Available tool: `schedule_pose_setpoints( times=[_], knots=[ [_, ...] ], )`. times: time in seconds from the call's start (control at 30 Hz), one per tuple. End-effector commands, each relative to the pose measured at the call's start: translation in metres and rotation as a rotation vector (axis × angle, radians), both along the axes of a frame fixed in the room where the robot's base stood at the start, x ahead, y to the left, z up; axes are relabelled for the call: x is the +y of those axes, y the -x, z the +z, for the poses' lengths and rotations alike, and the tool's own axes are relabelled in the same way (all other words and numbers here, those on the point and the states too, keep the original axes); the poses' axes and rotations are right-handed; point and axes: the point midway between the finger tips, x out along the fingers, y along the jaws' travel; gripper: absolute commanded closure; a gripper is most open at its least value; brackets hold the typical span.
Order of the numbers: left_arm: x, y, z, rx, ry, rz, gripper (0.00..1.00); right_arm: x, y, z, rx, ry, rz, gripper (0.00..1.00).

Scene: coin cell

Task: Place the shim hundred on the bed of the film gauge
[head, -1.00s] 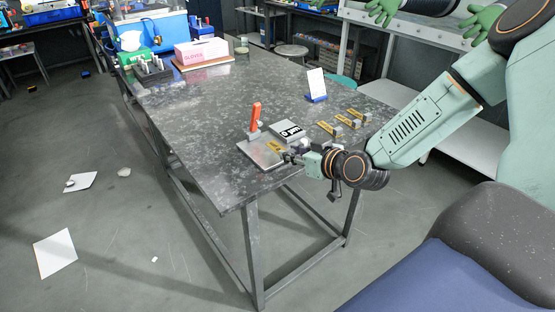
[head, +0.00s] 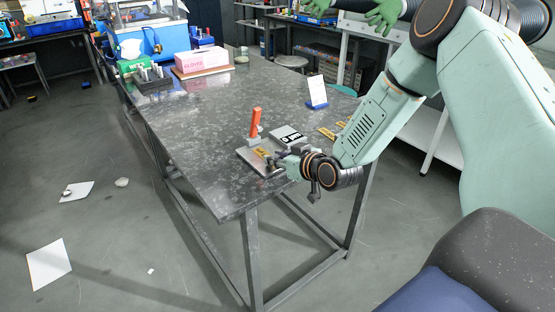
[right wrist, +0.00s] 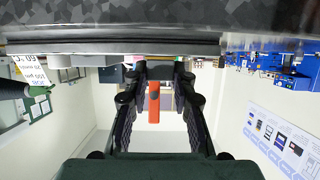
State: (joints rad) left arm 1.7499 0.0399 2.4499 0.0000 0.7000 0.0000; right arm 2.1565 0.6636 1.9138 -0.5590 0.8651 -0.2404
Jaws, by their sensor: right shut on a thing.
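The film gauge shows in the head view as a flat grey plate, its bed (head: 249,159), with an upright orange handle (head: 255,122) at its back. My right gripper (head: 273,161) is at the right front part of the bed, shut on a small yellow shim (head: 262,152), which I take as the shim hundred. The shim appears over the bed; I cannot tell whether it touches. In the right wrist view the handle (right wrist: 154,103) shows beyond and between the fingers (right wrist: 160,100), and the shim cannot be made out.
A box with a black-and-white label (head: 288,136) stands right behind the bed. Other yellow shims (head: 327,132) lie farther right, partly behind my right arm. A white card on a blue stand (head: 317,92) stands behind. The table's left middle (head: 200,130) is clear.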

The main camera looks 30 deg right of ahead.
Motion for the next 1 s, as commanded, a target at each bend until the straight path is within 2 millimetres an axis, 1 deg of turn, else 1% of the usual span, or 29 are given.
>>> schedule_pose_setpoints(
  times=[0.1, 0.27, 0.3, 0.53, 0.8, 0.93, 1.0],
  knots=[
    [0.0000, -0.0001, 0.0006, 0.000, 0.000, 0.000, 0.60, -0.0001, -0.0001, 0.0012, -0.001, 0.000, 0.000, 0.91],
    [0.0000, 0.0000, -0.0027, 0.000, 0.000, 0.000, 0.60, -0.0001, 0.0001, -0.0034, 0.000, 0.000, 0.000, 0.91],
    [0.0000, 0.0000, -0.0021, 0.000, 0.000, 0.000, 0.60, -0.0001, 0.0001, -0.0029, 0.000, 0.000, 0.000, 0.72],
    [0.0000, 0.0000, -0.0017, 0.000, 0.000, 0.000, 0.60, -0.0001, 0.0000, -0.0022, 0.000, 0.000, 0.000, 0.53],
    [0.0000, 0.0000, -0.0016, 0.000, 0.000, 0.000, 0.60, -0.0001, 0.0000, -0.0019, 0.000, 0.000, 0.000, 0.52],
    [0.0000, 0.0001, 0.0027, 0.000, 0.000, 0.000, 0.60, -0.0002, 0.0000, 0.0038, -0.001, 0.000, 0.000, 0.52],
    [0.0000, 0.0001, 0.0047, 0.000, 0.000, 0.000, 0.60, -0.0018, 0.0072, 0.0060, -0.001, -0.003, -0.003, 0.52]
  ],
)
